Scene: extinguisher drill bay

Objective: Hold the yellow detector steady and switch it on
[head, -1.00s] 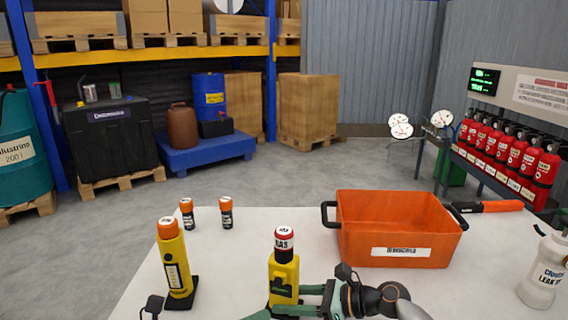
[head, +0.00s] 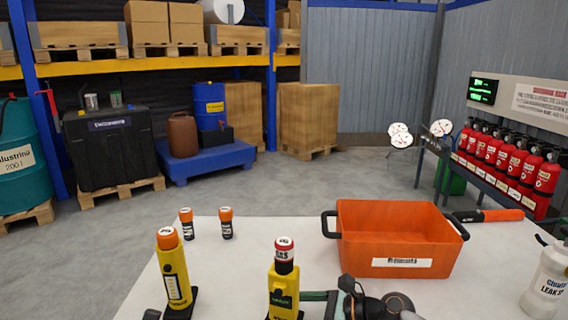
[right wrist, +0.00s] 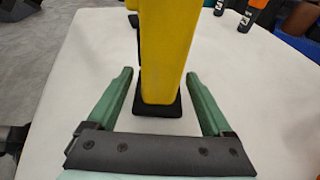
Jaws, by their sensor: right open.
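The yellow detector (head: 283,290) with a dark neck and a red-and-white "GAS" cap stands upright near the table's front edge. My right gripper (right wrist: 158,77) is open. In the right wrist view its green fingers lie either side of the detector's yellow body (right wrist: 163,50), with a gap on each side. The black foot (right wrist: 158,106) rests on the table between them. In the head view a green finger shows just right of the detector, and the detector's lower end is cut off. My left gripper is not seen; only a small dark part shows at the lower left edge.
A second yellow device (head: 174,275) with an orange cap stands to the left. Two small orange-capped black cylinders (head: 186,224) stand behind. An orange bin (head: 395,240) stands to the right, with a white bottle (head: 547,285) at far right. The middle table is clear.

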